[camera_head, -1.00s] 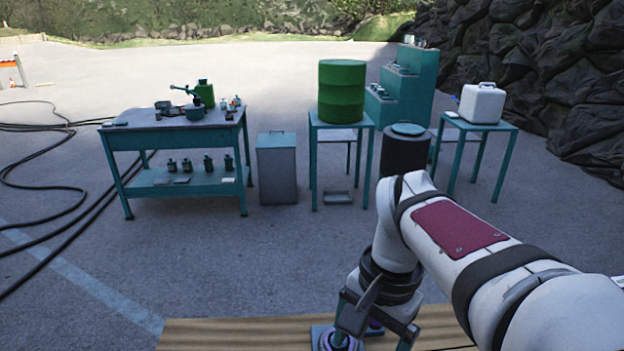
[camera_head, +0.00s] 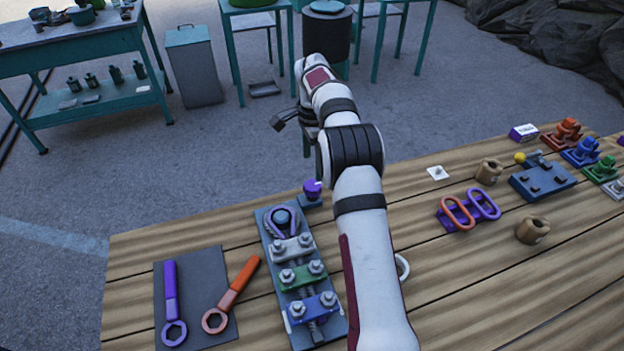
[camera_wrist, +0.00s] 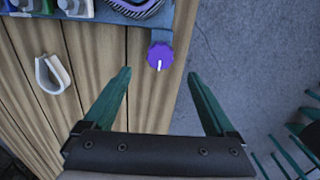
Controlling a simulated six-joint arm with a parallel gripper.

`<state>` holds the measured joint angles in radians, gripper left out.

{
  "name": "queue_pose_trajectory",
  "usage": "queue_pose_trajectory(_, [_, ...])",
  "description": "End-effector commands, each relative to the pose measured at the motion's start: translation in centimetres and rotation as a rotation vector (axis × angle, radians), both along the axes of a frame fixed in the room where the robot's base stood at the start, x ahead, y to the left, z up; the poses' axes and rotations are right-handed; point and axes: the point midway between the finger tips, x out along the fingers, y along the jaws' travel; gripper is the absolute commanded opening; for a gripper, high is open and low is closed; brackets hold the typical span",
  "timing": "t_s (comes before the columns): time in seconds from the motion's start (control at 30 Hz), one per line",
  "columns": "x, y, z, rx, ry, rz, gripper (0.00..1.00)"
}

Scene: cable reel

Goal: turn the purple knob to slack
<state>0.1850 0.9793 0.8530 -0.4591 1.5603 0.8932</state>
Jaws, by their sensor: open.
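The purple knob (camera_head: 312,189) stands on a small grey-blue block at the far end of the clamp plate (camera_head: 274,258), near the bench's far edge. In the wrist view the knob (camera_wrist: 160,52) shows a white pointer line toward the bottom of the picture. My gripper (camera_wrist: 158,73) is open and empty. Its two green fingers lie either side of the knob's line in the picture, with the knob beyond the fingertips, apart from them. In the head view my wrist is over the bench's far edge, and the fingers are hard to make out. No slack marking is readable.
The clamp plate carries white, green and blue clamps and a purple cable loop. Purple (camera_head: 170,305) and orange (camera_head: 231,294) wrenches lie on a dark mat at left. Orange and purple links (camera_head: 469,211) lie at right.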

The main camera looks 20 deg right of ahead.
Motion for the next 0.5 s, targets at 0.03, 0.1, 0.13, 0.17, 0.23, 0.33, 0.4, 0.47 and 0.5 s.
queue_pose_trajectory(0.03, [-0.1, 0.0, -1.4, 0.001, 0.004, 0.002, 0.90])
queue_pose_trajectory(0.1, [-0.1, 0.1, -3.4, 0.002, 0.003, 0.002, 0.90])
queue_pose_trajectory(0.13, [-0.1, 0.0, -4.1, 0.001, 0.002, 0.003, 0.90])
queue_pose_trajectory(0.17, [-0.1, 0.0, -4.7, 0.001, 0.001, 0.002, 0.90])
queue_pose_trajectory(0.23, [0.0, 0.1, -6.0, 0.001, 0.000, 0.003, 0.90])
queue_pose_trajectory(0.33, [0.0, 0.0, -7.1, 0.000, -0.001, 0.003, 0.90])
queue_pose_trajectory(0.4, [0.0, 0.0, -7.6, 0.001, -0.001, 0.002, 0.90])
queue_pose_trajectory(0.47, [0.0, 0.0, -7.7, 0.001, -0.003, 0.002, 0.90])
queue_pose_trajectory(0.5, [0.0, 0.0, -7.8, 0.001, -0.003, 0.003, 0.90])
